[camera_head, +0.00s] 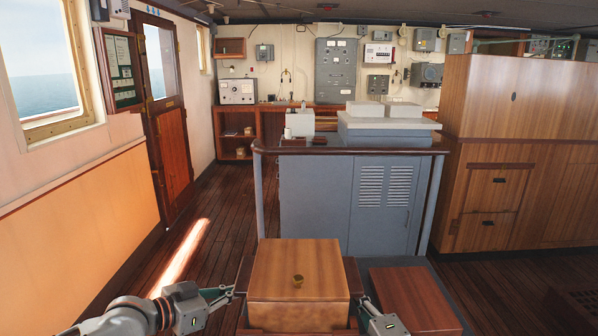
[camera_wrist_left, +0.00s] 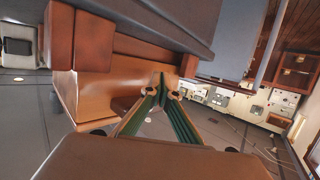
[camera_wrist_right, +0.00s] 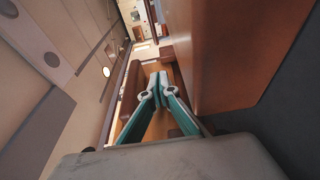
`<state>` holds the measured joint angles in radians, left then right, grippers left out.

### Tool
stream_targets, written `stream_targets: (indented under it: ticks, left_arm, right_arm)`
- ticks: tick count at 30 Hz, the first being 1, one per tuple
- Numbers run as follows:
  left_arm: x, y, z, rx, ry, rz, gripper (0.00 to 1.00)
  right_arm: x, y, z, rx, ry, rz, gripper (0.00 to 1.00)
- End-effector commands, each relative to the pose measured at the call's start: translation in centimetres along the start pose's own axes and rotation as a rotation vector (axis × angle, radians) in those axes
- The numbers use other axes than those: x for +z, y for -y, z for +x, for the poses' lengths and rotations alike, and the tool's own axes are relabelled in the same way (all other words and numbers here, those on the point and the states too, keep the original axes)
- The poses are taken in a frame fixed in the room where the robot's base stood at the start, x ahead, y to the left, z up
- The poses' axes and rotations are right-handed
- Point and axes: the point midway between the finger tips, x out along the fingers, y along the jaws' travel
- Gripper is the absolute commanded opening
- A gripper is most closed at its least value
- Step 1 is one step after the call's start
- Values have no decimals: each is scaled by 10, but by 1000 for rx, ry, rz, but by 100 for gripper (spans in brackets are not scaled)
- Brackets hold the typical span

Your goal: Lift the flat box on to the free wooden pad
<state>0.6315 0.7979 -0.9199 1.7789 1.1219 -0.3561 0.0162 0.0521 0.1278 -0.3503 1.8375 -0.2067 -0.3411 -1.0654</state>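The flat box (camera_head: 298,268) is light brown wood with a small brass knob on top. It sits level on a darker wooden pad (camera_head: 238,312) at the bottom centre of the head view. The free pad (camera_head: 412,298), reddish-brown and bare, lies just right of it. My left gripper (camera_head: 232,290) is at the box's left side, fingertips together and nothing between them; they show in the left wrist view (camera_wrist_left: 161,82). My right gripper (camera_head: 362,299) is at its right side, also with fingertips together, as the right wrist view shows (camera_wrist_right: 158,80). Whether the tips touch the box is unclear.
A grey cabinet (camera_head: 340,200) with a rail stands directly behind the box. A large wooden cabinet (camera_head: 520,140) fills the right side. Wooden floor (camera_head: 215,225) lies open to the left, beside the wall and door.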

Motion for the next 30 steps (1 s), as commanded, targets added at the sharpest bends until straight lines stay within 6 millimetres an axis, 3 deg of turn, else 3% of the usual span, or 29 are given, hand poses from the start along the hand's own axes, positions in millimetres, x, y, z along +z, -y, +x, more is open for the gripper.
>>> stream_targets:
  ticks: [14, 30]
  left_arm:
    - [4, 1, -1, -1, 1, 0, 0]
    - [5, 3, -30, -1, 2, 2, 0]
  right_arm:
    - [0, 0, 0, 0, 0, 0, 0]
    - [0, 0, 0, 0, 0, -1, 0]
